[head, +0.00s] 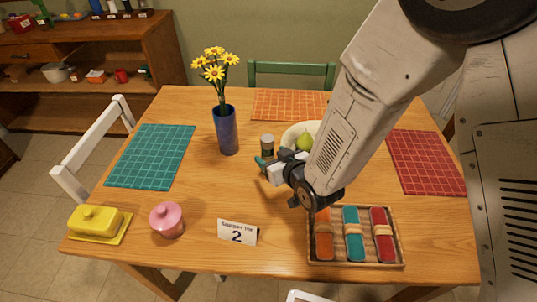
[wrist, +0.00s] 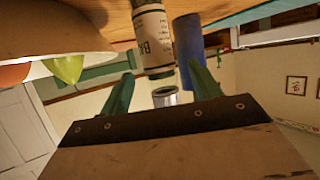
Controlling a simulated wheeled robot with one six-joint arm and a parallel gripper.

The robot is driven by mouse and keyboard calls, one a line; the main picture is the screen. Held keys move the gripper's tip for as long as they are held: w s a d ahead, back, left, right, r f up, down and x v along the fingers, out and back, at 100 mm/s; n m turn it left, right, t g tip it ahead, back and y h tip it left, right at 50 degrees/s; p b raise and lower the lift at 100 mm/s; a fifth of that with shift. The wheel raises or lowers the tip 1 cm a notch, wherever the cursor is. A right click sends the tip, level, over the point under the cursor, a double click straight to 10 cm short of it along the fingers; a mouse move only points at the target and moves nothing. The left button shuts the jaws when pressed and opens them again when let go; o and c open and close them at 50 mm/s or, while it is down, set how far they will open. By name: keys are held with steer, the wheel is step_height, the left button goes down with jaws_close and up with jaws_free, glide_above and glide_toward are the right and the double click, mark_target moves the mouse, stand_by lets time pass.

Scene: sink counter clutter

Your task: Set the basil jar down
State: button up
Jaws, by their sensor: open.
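The basil jar (head: 267,143), a small jar with a dark band and a grey lid, stands upright on the wooden table (head: 200,205), right of the blue vase. In the wrist view the jar (wrist: 152,38) appears upside down, its label partly readable as "BA". Its silver lid end shows between the two green fingers. My gripper (head: 263,163) is at the near side of the jar, low over the table. In the wrist view my gripper (wrist: 160,72) is open, with a gap between each finger and the jar. Whether the jar is within the fingers' reach I cannot tell.
A blue vase (head: 226,132) with yellow flowers stands left of the jar. A pale bowl (head: 291,131) with fruit is close on the right, partly behind my arm. A pink pot (head: 167,220), a number card (head: 237,233) and a tray (head: 356,261) lie nearer. The table's left-middle is clear.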

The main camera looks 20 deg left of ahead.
steer(key=x, duration=0.5)
steer(key=shift+w+a+f, duration=0.1)
steer(key=shift+w+f, duration=0.05)
steer(key=shift+f, duration=0.05)
steer(key=shift+c, duration=0.3)
steer(key=c, duration=1.2)
steer(key=shift+o, duration=0.2)
steer(key=shift+r, duration=0.1)
